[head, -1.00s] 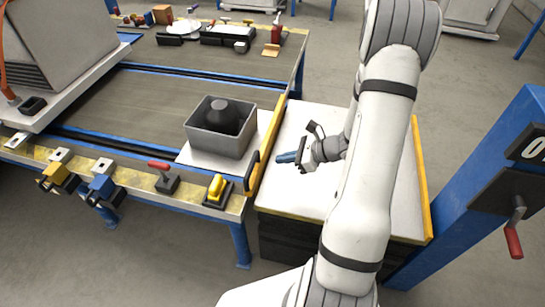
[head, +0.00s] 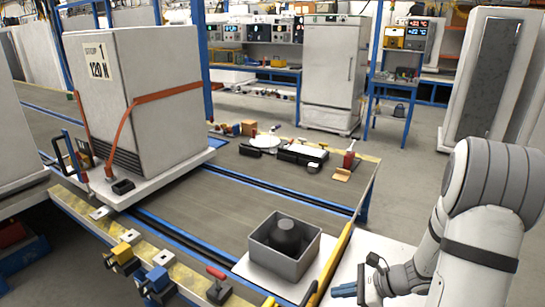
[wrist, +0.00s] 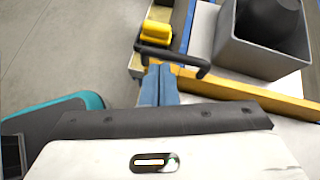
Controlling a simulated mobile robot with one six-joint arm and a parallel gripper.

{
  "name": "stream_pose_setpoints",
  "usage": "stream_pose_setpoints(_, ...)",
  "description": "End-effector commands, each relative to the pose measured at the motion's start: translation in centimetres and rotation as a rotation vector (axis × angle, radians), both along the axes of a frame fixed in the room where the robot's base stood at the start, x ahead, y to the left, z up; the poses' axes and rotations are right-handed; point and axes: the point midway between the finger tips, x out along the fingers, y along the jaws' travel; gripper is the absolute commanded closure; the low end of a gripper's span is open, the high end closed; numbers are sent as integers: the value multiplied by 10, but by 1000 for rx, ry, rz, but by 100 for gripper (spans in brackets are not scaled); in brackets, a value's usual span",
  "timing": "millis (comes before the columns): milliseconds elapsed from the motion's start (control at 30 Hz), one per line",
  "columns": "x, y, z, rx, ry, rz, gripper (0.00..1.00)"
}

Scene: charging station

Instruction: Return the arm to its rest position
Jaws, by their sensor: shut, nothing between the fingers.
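My gripper (head: 343,290) shows at the lower right of the head view, at the end of my white arm, which is folded at the right edge. In the wrist view its two blue fingers (wrist: 160,85) lie together, shut with nothing between them. They point toward a black handle (wrist: 172,56) on the yellow-edged border beside the white table top. The gripper is to the right of a grey open box (head: 284,248) that holds a dark rounded object (head: 286,236). The box also shows at the upper right of the wrist view (wrist: 262,50).
A yellow rail (head: 334,262) runs between the box and my gripper. Along the bench's near edge sit a yellow clamp (head: 122,254), a blue clamp (head: 156,280) and a red-handled lever (head: 218,286). A strapped grey cabinet (head: 140,95) stands at left. Open floor lies beyond the bench.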

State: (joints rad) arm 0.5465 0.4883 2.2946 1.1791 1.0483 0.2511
Motion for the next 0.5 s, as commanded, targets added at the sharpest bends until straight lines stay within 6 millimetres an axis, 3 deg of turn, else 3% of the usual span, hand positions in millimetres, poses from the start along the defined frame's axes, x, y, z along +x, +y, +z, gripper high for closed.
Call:
stream_pose_setpoints(33,-8,14,32,-61,-46,106,100)
stream_pose_setpoints(100,-23,29,59,-147,-100,253,100)
stream_pose_setpoints(300,-67,55,126,-397,-261,656,100)
stream_pose_setpoints(500,-107,62,187,-665,-431,1036,100)
